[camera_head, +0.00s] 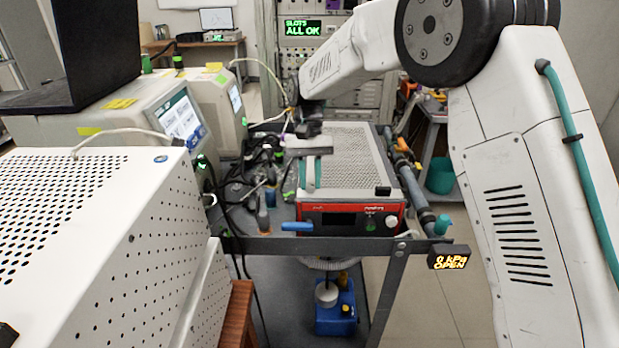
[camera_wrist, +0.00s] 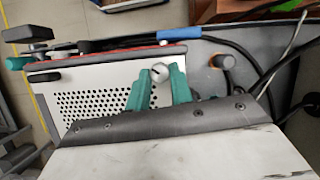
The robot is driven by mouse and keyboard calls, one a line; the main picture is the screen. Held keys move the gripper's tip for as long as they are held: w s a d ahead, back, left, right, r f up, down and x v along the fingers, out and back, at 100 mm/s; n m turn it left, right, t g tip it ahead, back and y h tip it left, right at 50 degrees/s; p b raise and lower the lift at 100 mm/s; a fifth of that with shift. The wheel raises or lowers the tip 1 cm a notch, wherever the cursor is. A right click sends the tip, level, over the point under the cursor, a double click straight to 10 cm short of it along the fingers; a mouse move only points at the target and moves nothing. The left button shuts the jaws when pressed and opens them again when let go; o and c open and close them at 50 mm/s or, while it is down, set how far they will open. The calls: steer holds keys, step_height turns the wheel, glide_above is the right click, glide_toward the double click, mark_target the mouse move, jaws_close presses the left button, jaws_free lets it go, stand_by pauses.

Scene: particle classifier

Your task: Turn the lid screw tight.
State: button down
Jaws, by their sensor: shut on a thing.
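The particle classifier (camera_head: 345,216) is a box with a red front and a pale perforated lid (camera_head: 352,150), which lies flat on it. The perforated lid also shows in the wrist view (camera_wrist: 90,106). My gripper (camera_head: 311,172) is over the left part of the lid near its front edge. In the wrist view my gripper (camera_wrist: 160,86) has its two teal fingers on either side of the lid screw (camera_wrist: 160,72), a small pale round head with a dark slot. It is shut on the screw. In the head view the gripper hides the screw.
A small display (camera_head: 448,258) reading 0 kPa OPEN hangs at the cart's front right. A blue lever (camera_head: 297,226) sticks out at the front left. Cables and fittings (camera_head: 265,165) crowd the left side, pipes (camera_head: 405,175) the right. A white perforated cabinet (camera_head: 90,230) stands left.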

steer(key=m+y, duration=0.1)
steer(key=m, duration=0.2)
steer(key=shift+d+m, duration=0.15)
steer(key=shift+m, duration=0.25)
steer(key=shift+d+m+t+y, duration=0.15)
steer(key=shift+m+y, duration=0.3)
steer(key=shift+m, duration=0.45)
steer(key=shift+a+m+t+y, duration=0.1)
steer(key=shift+m+t+y, duration=0.25)
steer(key=shift+m, duration=0.55)
steer(key=c, duration=1.2)
jaws_free()
steer(key=shift+c, duration=0.2)
steer(key=v, duration=0.8)
steer(key=shift+d+f, duration=0.15)
